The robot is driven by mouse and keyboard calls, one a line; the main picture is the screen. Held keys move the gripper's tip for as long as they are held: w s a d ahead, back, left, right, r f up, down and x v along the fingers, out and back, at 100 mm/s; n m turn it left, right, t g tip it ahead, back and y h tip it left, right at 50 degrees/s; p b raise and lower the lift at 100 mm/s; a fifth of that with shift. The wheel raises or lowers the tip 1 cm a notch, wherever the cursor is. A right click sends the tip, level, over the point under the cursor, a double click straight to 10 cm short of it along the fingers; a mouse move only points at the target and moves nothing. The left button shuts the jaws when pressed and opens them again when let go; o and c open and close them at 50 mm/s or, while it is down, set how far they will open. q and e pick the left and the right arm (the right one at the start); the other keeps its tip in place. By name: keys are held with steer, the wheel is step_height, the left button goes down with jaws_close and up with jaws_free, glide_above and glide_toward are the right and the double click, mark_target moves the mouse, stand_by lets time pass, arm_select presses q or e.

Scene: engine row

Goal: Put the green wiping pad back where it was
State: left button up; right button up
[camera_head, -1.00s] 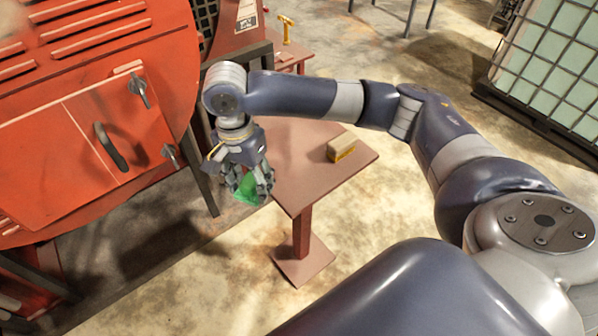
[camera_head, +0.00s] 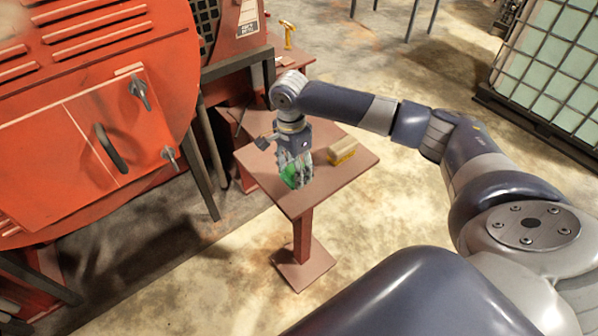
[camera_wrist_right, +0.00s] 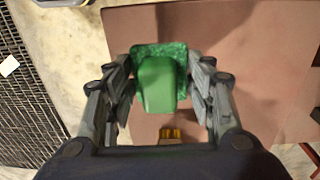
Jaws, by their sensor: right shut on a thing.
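The green wiping pad (camera_head: 289,176) is held in my right gripper (camera_head: 294,178), over the left part of the small brown-red table (camera_head: 318,193). In the right wrist view the green pad (camera_wrist_right: 160,78) sits between the two fingers of the right gripper (camera_wrist_right: 160,92), with its block-shaped grip clasped and its flat rough face beyond. Whether the pad touches the tabletop, I cannot tell. My left gripper is not in view.
A tan and yellow brush-like block (camera_head: 341,150) lies on the table to the right of the gripper; its yellow edge shows in the wrist view. An orange machine (camera_head: 80,110) with a latched door stands at the left. A caged tank (camera_head: 555,70) stands far right.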

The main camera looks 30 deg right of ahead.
steer(key=shift+w+d+f, duration=0.1)
steer(key=shift+w+d, duration=0.1)
steer(key=shift+d, duration=0.25)
steer(key=shift+w+d, duration=0.15)
steer(key=shift+d, duration=0.3)
steer(key=shift+f+p, duration=0.35)
steer(key=shift+f, duration=1.45)
steer(key=o, duration=1.1)
steer(key=shift+f, duration=0.1)
steer(key=r, duration=0.8)
steer(key=r+b, duration=0.1)
steer(key=r, duration=0.3)
steer(key=shift+w+r, duration=0.15)
steer(key=shift+w, duration=0.1)
